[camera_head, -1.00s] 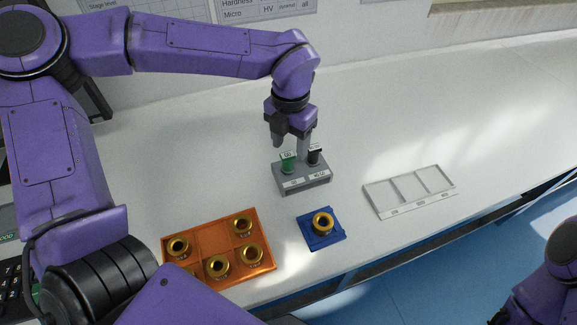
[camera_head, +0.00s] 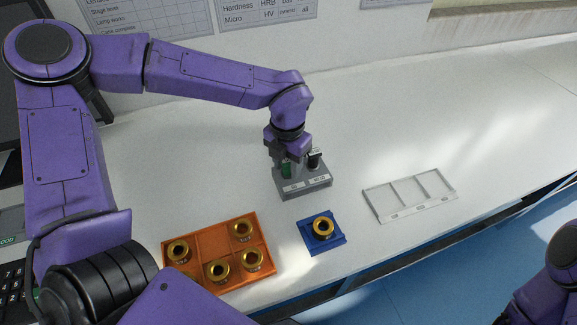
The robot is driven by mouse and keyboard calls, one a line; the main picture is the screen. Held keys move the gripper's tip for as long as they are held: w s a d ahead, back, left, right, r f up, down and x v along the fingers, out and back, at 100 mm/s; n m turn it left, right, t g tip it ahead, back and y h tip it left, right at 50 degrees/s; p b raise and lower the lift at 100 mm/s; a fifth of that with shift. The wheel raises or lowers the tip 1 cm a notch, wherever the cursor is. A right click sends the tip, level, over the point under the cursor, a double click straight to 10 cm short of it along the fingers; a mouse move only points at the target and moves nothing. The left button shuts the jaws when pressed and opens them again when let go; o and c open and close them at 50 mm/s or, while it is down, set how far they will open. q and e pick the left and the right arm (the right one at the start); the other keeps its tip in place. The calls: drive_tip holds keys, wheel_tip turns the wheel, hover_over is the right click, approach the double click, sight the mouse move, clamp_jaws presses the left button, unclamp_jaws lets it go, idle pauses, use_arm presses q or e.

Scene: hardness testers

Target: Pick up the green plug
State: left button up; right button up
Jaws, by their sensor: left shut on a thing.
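The green plug (camera_head: 286,170) stands in the left place of a small grey holder (camera_head: 304,186) with white labels on its front. A black plug (camera_head: 314,157) stands in the right place of the same holder. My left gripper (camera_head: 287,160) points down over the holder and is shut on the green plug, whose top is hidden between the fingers. The plug still appears to be in the holder. My right arm shows at the bottom right edge, but its gripper is out of view.
An orange tray (camera_head: 213,241) with several brass rings stands in front. A blue block (camera_head: 337,242) carries another brass ring (camera_head: 323,227). A grey three-compartment tray (camera_head: 408,194) lies to the right and looks empty. The table behind the holder is clear.

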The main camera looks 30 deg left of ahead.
use_arm(q)
drive_tip(key=shift+r, duration=0.1)
drive_tip(key=shift+r, duration=0.25)
wheel_tip(320, 180, up, 3)
drive_tip(key=shift+f, duration=0.15)
drive_tip(key=s+d+r+b, duration=0.2)
drive_tip(key=s+d+r, duration=0.7)
drive_tip(key=d, duration=0.1)
drive_tip(key=shift+s+r, duration=0.35)
drive_tip(key=shift+d, duration=0.1)
